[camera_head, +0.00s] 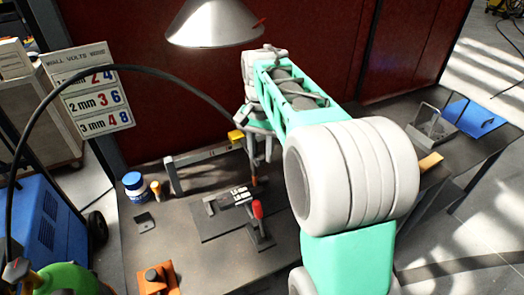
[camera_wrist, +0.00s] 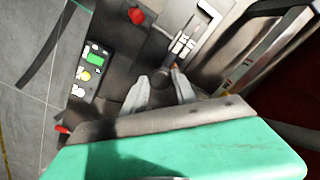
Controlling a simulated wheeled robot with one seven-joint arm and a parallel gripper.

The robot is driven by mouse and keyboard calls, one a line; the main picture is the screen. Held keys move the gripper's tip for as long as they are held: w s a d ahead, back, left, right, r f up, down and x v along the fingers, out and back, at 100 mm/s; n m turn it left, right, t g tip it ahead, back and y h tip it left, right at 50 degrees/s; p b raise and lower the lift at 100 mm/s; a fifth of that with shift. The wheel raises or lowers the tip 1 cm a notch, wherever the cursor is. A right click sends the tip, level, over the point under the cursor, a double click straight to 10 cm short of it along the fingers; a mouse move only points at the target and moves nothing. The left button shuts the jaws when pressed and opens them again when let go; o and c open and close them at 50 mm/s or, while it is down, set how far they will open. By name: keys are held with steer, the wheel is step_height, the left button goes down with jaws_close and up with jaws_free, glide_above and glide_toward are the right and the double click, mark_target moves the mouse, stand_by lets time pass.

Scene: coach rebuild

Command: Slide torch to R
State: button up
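The torch (camera_head: 254,166) is a thin dark piece with a copper-coloured lower end. It points down beside the labelled dark block (camera_head: 238,194) on the bench, and a black cable arcs to it from the left. My gripper (camera_head: 259,132) is at the torch's upper part, partly hidden by my arm. In the wrist view, the two pale fingers of my gripper (camera_wrist: 161,92) stand on either side of the torch's dark round body (camera_wrist: 160,84) and seem to close on it. Whether the tip touches the work is unclear.
A red-topped clamp (camera_head: 258,212) stands close in front of the block. A metal rail frame (camera_head: 205,153) with a yellow piece (camera_head: 236,136) is behind. A lamp shade (camera_head: 213,22) hangs above. A blue-capped jar (camera_head: 134,186) and an orange block (camera_head: 157,278) sit at left.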

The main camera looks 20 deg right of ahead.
steer(key=o, duration=0.3)
steer(key=shift+d, duration=0.1)
steer(key=shift+o, duration=0.2)
step_height(320, 180, up, 8)
steer(key=shift+f+b, duration=0.1)
steer(key=shift+b, duration=0.25)
steer(key=s+a+f+n+t, duration=0.3)
steer(key=s+a+f+n, duration=0.5)
steer(key=s+f, duration=0.4)
steer(key=shift+s+a+f+n+t, duration=0.15)
steer(key=shift+s+a+n+t, duration=0.25)
steer(key=shift+s, duration=0.7)
